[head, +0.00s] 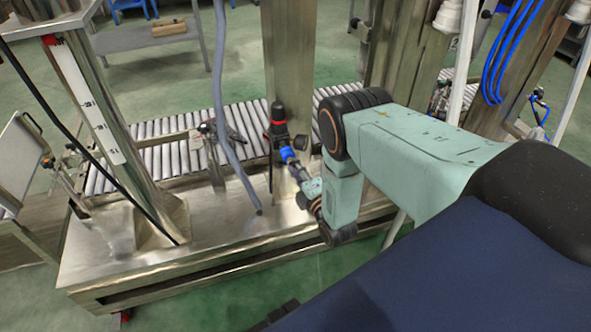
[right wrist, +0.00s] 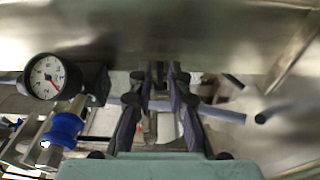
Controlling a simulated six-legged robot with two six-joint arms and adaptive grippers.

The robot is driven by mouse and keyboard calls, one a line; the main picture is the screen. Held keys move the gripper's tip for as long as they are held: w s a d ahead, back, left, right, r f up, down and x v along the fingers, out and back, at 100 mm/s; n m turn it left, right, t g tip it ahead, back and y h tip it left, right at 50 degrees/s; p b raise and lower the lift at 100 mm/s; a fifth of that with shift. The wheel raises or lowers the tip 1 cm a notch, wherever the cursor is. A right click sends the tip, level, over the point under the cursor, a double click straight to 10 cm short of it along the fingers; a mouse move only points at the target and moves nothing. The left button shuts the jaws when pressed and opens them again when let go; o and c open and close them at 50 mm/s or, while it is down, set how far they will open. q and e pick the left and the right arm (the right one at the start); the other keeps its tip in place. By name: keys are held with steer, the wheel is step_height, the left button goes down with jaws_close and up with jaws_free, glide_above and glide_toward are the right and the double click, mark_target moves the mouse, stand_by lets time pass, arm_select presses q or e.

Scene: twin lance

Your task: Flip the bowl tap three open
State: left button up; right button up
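My right gripper (head: 297,170) is at the steel column, just below a blue knob (head: 288,155). In the right wrist view its two dark fingers (right wrist: 163,85) stand apart with a narrow gap. A small dark part and a thin upright metal piece (right wrist: 150,127) show in line with that gap; I cannot tell whether the fingers touch them. A grey-blue bar or tube (right wrist: 225,114) runs sideways behind the fingers. I cannot make out which part is bowl tap three; the fingers may hide it. My left gripper is not in view.
A round dial gauge (right wrist: 44,76) and the blue knob (right wrist: 65,130) are left of the fingers. A black-and-red fitting (head: 278,122) is on the steel column (head: 289,50). A grey hose (head: 222,100) hangs left of it. A roller conveyor (head: 160,158) runs behind.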

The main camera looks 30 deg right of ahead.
jaws_close()
steer(key=shift+w+d+n+y, duration=0.15)
steer(key=shift+n+y, duration=0.4)
steer(key=shift+y, duration=0.3)
steer(key=shift+w+d+n+y, duration=0.1)
steer(key=shift+d+n+y, duration=0.1)
steer(key=shift+n+y, duration=0.45)
steer(key=shift+w+d+n+y, duration=0.15)
steer(key=shift+n+y, duration=0.25)
steer(key=shift+y, duration=0.6)
jaws_free()
